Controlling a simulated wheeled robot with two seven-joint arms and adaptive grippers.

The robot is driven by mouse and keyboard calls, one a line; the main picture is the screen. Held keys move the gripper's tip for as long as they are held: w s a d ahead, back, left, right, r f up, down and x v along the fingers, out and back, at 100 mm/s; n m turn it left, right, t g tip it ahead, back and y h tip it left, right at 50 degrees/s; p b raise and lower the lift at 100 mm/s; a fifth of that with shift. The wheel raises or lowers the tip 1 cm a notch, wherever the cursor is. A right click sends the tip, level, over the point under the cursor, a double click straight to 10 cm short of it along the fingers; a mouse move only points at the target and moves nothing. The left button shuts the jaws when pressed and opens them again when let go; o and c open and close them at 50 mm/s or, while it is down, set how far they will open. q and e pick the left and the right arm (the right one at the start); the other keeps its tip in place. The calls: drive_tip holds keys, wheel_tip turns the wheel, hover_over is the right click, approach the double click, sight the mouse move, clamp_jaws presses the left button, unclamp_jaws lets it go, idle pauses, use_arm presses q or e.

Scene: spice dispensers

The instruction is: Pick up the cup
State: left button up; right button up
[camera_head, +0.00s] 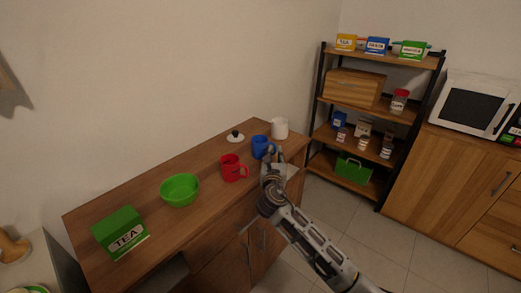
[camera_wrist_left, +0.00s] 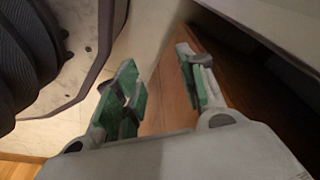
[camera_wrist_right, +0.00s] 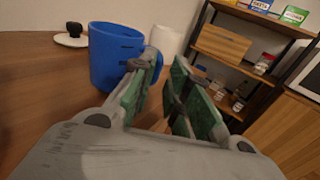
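A blue mug (camera_head: 260,147) stands upright toward the far end of the wooden cabinet top (camera_head: 150,197). A red mug (camera_head: 231,168) stands to its left and a white cup (camera_head: 279,128) behind it. My right gripper (camera_head: 270,157) is beside the blue mug, on its handle side. In the right wrist view the blue mug (camera_wrist_right: 112,56) is left of the fingers (camera_wrist_right: 162,88), which are parted. The left finger overlaps the mug's handle; whether they touch I cannot tell. My left gripper (camera_wrist_left: 163,85) is open and empty in the left wrist view, and outside the head view.
A green bowl (camera_head: 180,190) and a green tea box (camera_head: 121,233) stand on the cabinet's near left. A white lid (camera_head: 235,138) lies near the wall. A shelf rack (camera_head: 373,121) and a microwave (camera_head: 474,103) stand at the right, with open floor before them.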

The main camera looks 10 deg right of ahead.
sight(275, 148)
use_arm(q)
drive_tip(key=shift+w+r, duration=0.1)
drive_tip(key=shift+w, duration=0.05)
use_arm(e)
drive_tip(key=shift+w, duration=0.1)
drive_tip(key=shift+w+d+f, duration=0.1)
drive_tip(key=shift+w+d, duration=0.1)
drive_tip(key=shift+w, duration=0.45)
drive_tip(key=b+x, duration=0.1)
drive_tip(key=x, duration=0.1)
drive_tip(key=shift+w+d+f, duration=0.1)
drive_tip(key=shift+w+f, duration=0.05)
drive_tip(key=shift+w, duration=0.1)
drive_tip(key=shift+w+d, duration=0.15)
drive_tip(key=shift+w, duration=0.45)
use_arm(q)
drive_tip(key=r, duration=0.1)
drive_tip(key=w+d+r, duration=0.1)
drive_tip(key=r, duration=0.1)
drive_tip(key=shift+w+d, duration=0.1)
drive_tip(key=shift+f, duration=0.1)
use_arm(e)
clamp_jaws()
